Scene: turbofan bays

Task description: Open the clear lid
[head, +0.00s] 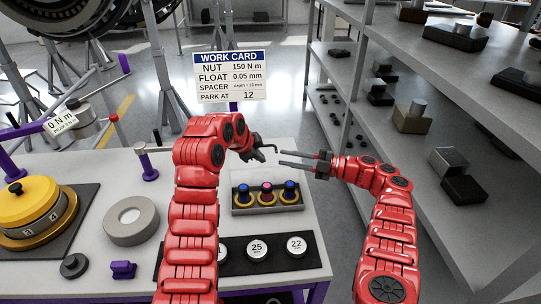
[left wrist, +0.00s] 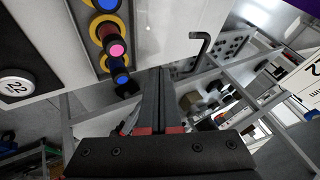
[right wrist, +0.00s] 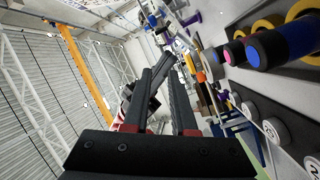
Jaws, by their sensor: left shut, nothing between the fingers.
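A grey tray (head: 240,205) holds blue and pink-topped plugs in yellow rings; the plugs also show in the left wrist view (left wrist: 117,50) and the right wrist view (right wrist: 282,45). My left gripper (head: 258,156) is shut and empty, above and behind the tray; its fingers are together in the left wrist view (left wrist: 158,75). My right gripper (head: 281,158) is open and empty, pointing left, its fingers apart at the right of the left gripper. It also shows in the right wrist view (right wrist: 168,68).
A black bent rod (head: 268,149) is close by the left gripper; it also shows in the left wrist view (left wrist: 201,45). A work card (head: 231,76) stands behind the table. Round numbered weights (head: 257,247) lie in front. Grey shelves (head: 440,75) stand at the right.

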